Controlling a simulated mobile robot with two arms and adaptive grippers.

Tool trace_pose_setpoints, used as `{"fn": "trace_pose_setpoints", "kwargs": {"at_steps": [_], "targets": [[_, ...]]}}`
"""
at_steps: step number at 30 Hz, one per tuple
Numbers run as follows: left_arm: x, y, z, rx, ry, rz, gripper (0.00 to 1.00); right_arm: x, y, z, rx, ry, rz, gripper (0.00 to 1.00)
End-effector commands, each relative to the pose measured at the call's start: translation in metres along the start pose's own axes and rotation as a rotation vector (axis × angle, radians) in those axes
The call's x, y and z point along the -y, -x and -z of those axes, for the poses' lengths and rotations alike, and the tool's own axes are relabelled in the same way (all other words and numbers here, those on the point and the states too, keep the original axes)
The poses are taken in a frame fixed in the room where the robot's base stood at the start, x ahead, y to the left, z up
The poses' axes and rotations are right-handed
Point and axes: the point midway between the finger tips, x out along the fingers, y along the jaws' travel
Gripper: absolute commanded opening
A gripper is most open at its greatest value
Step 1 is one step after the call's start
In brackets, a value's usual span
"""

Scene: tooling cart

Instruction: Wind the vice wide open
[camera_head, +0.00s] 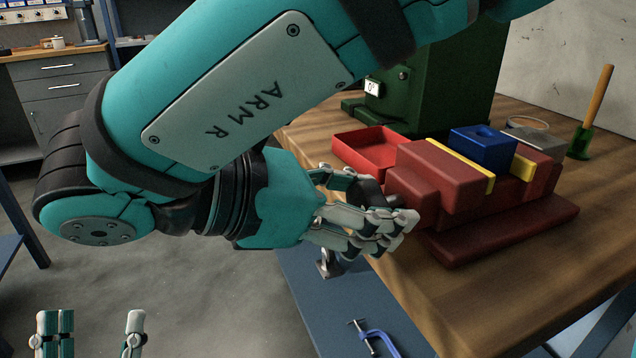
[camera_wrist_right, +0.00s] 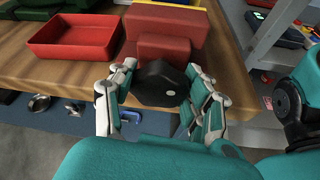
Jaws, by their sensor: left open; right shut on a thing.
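The dark red vice (camera_head: 448,176) sits on the wooden bench near its edge, with yellow jaw faces. A blue block (camera_head: 483,146) with a round hollow in its top sits between the jaws; whether they touch it I cannot tell. The vice's black knob (camera_wrist_right: 158,84) faces the bench edge and also shows in the head view (camera_head: 370,192), partly hidden by fingers. My right gripper (camera_head: 378,214) is shut on this knob, with fingers on both sides of it in the wrist view (camera_wrist_right: 163,108). My left gripper (camera_head: 96,330) is open and empty at the bottom left, away from the bench.
A red tray (camera_head: 345,150) lies beside the vice, near a green machine (camera_head: 450,85). A brush with a wooden handle (camera_head: 598,98) and a round dish (camera_head: 528,124) stand behind the vice. A blue clamp (camera_head: 380,343) lies on the lower shelf. The bench front right is clear.

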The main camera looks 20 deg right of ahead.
Motion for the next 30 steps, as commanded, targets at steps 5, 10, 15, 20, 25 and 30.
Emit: {"fn": "trace_pose_setpoints", "kwargs": {"at_steps": [5,10,15,20,25,30], "targets": [[0.002,0.000,-0.019,0.120,-0.004,0.005,0.74,-0.001,0.001,-0.001,0.001,0.047,0.020,0.17],[0.008,0.008,-0.054,0.337,-0.013,0.015,0.74,-0.002,0.001,-0.002,0.002,0.137,0.057,0.17],[0.015,0.035,-0.096,0.635,-0.022,0.032,0.74,-0.003,0.001,-0.003,0.002,0.249,0.104,0.17],[0.023,0.076,-0.127,0.928,-0.028,0.051,0.74,-0.003,0.001,-0.003,0.001,0.350,0.146,0.17],[0.029,0.126,-0.144,1.204,-0.028,0.071,0.74,-0.004,0.001,-0.002,0.002,0.437,0.182,0.17],[0.033,0.169,-0.147,1.421,-0.027,0.089,0.74,-0.004,0.001,-0.001,0.001,0.505,0.209,0.17]]}}
